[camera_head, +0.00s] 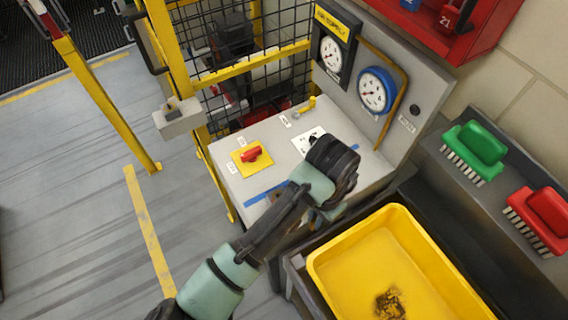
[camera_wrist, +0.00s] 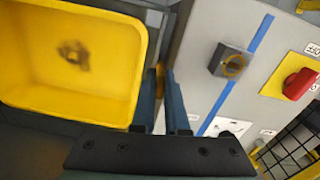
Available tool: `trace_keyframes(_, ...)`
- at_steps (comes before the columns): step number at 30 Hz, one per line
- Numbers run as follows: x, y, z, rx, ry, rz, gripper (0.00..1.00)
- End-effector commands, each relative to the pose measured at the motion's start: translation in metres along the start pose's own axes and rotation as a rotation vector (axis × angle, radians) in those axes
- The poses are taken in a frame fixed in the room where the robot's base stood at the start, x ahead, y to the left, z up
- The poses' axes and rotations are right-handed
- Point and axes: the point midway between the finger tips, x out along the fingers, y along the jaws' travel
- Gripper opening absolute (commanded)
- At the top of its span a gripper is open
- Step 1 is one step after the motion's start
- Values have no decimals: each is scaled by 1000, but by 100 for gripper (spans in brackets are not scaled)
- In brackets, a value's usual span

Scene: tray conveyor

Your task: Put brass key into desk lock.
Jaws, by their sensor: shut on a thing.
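My gripper (camera_wrist: 161,88) has its two blue-grey fingers close together in the wrist view. A narrow brass-coloured piece, which looks like the brass key (camera_wrist: 160,78), shows between the fingertips; most of it is hidden by them. A dark square block with a brass ring on its face, which looks like the desk lock (camera_wrist: 231,62), stands on the grey desk top (camera_wrist: 205,25) beside a blue stripe. It is to the right of the fingertips in that view, apart from the key. In the head view my wrist covers the lock and the key.
A yellow tray (camera_head: 325,262) with a dark brown patch inside lies in front of the desk. A red switch (camera_head: 251,155) on a yellow plate and a yellow handle (camera_head: 306,106) sit on the desk. Gauges (camera_head: 375,90) stand behind. Brushes (camera_head: 480,143) are at right.

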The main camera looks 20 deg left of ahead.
Motion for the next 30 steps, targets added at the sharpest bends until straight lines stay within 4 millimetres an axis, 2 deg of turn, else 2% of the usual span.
trace_keyframes(6,-25,-33,-3,385,-2,2,0)
trace_keyframes(18,-63,-82,3,1106,-1,1,0)
trace_keyframes(24,-76,-98,9,1439,-1,2,0)
trace_keyframes(30,-81,-107,14,1652,-1,-1,0)
